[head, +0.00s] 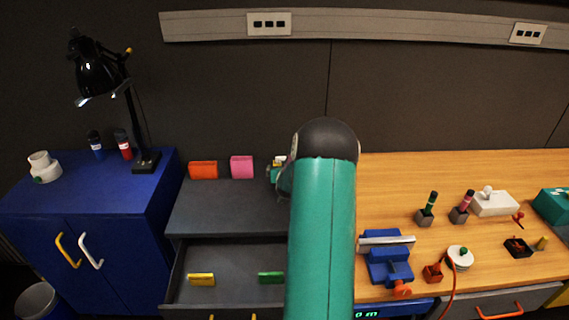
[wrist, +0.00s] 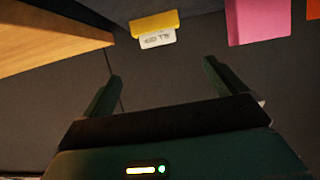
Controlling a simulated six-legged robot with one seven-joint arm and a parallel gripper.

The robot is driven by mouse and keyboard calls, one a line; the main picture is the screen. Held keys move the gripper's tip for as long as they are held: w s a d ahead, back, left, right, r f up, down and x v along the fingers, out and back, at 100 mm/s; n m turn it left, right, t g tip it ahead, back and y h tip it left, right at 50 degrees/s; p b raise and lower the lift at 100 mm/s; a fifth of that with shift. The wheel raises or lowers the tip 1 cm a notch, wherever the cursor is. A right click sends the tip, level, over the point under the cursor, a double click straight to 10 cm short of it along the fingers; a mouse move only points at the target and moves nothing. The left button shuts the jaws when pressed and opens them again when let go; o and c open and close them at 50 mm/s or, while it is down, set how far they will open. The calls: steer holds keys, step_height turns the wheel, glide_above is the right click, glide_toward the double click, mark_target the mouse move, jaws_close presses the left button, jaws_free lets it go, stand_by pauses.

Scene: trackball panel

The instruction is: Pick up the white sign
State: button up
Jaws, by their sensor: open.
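The white sign (wrist: 158,39) shows in the wrist view as a small pale plate with dark lettering, against a yellow block (wrist: 154,23). In the head view a small part of the white sign (head: 281,158) shows at the back of the grey top, left of my arm, which hides the rest. My gripper (wrist: 162,72) is open and empty in the wrist view. The sign appears beyond the fingertips, roughly between them, and apart from both. In the head view my arm covers most of the gripper.
A pink block (head: 242,167) and an orange block (head: 203,170) stand beside the sign on the grey top (head: 215,210). An open drawer below holds a yellow block (head: 201,280) and a green block (head: 271,277). The wooden bench (head: 400,165) at right carries several items.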

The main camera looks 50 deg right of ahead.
steer(key=x, duration=0.8)
steer(key=shift+d+f, duration=0.2)
steer(key=shift+d, duration=0.25)
steer(key=shift+x, duration=2.55)
steer(key=shift+a+f, duration=0.1)
steer(key=c, duration=1.1)
steer(key=shift+o, duration=0.2)
